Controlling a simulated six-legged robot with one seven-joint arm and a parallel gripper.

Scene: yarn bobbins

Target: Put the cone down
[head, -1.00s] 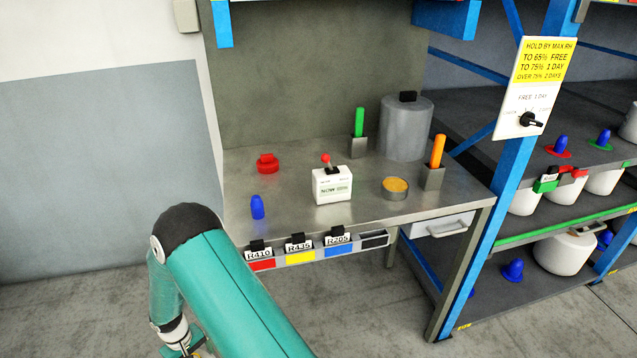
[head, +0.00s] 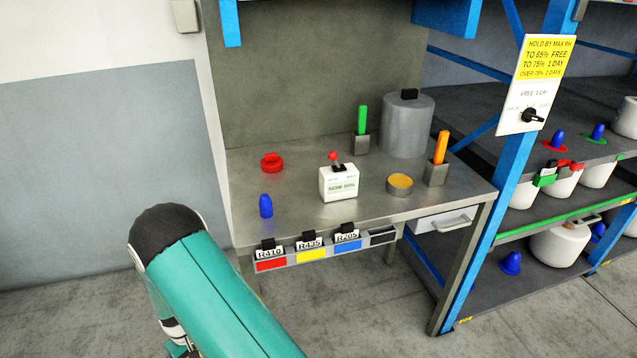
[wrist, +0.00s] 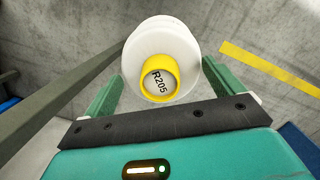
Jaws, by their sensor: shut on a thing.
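In the wrist view, a white yarn cone (wrist: 160,42) with a yellow core end marked R205 sits between the green jaws of my gripper (wrist: 160,80). The jaws are shut on it, and grey concrete floor shows beyond. In the head view my teal arm reaches down at the lower left; the cone and fingertips are out of sight there.
A metal workbench (head: 300,205) holds a small white box (head: 338,183), a red cap (head: 272,162), a blue piece (head: 265,206), a round tin (head: 399,184) and a grey canister (head: 407,125). A blue-framed rack (head: 491,200) with white cones stands right.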

